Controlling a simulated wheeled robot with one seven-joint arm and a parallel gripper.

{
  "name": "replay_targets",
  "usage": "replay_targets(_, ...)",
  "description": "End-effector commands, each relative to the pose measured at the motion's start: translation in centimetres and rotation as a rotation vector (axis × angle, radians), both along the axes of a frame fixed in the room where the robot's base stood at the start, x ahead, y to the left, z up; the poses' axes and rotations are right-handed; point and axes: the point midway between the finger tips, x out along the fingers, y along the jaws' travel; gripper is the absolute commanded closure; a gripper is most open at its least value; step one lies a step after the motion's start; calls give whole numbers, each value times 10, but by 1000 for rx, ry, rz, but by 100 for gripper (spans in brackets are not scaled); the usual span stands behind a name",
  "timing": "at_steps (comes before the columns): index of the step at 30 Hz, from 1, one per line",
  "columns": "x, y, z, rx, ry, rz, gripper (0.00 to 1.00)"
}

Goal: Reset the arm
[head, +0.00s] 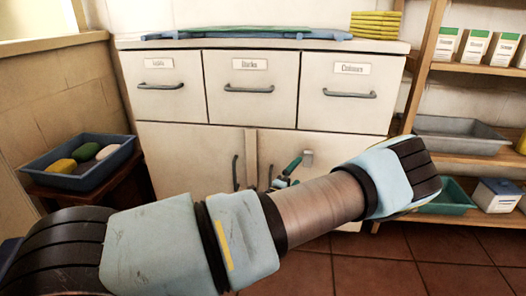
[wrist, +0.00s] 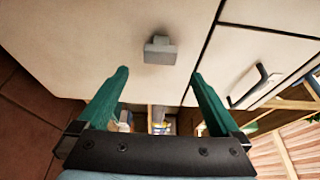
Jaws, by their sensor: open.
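My gripper (wrist: 159,73) shows in the wrist view with its two green fingers spread apart and nothing between them. A grey block-like fitting (wrist: 159,50) on a pale cabinet front lies just past the fingertips; I cannot tell the exact gap. In the head view my gripper (head: 291,170) is partly hidden behind my arm, close in front of the lower cabinet doors. The same grey fitting (head: 307,158) shows beside a green finger. My arm stretches across the foreground, bent low in front of the cabinet.
The white cabinet (head: 190,150) has three labelled drawers (head: 250,95) above lower doors. A blue tray (head: 62,180) with soap-like pieces stands left. Wooden shelves on the right hold a grey basin (head: 450,135), a green tub (head: 450,197) and boxes. Tiled floor (head: 390,265) is open at lower right.

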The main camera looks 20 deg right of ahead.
Motion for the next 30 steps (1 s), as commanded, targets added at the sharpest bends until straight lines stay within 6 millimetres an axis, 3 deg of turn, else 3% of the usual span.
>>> replay_targets(4,10,9,1,-10,34,46,0)
replay_targets(7,33,35,1,-43,132,171,0)
replay_targets(12,73,111,-4,-153,428,498,0)
replay_targets(16,80,166,-7,-260,668,729,0)
replay_targets(23,57,238,7,-450,1059,1044,0)
replay_targets(30,4,291,50,-614,1396,1278,0)
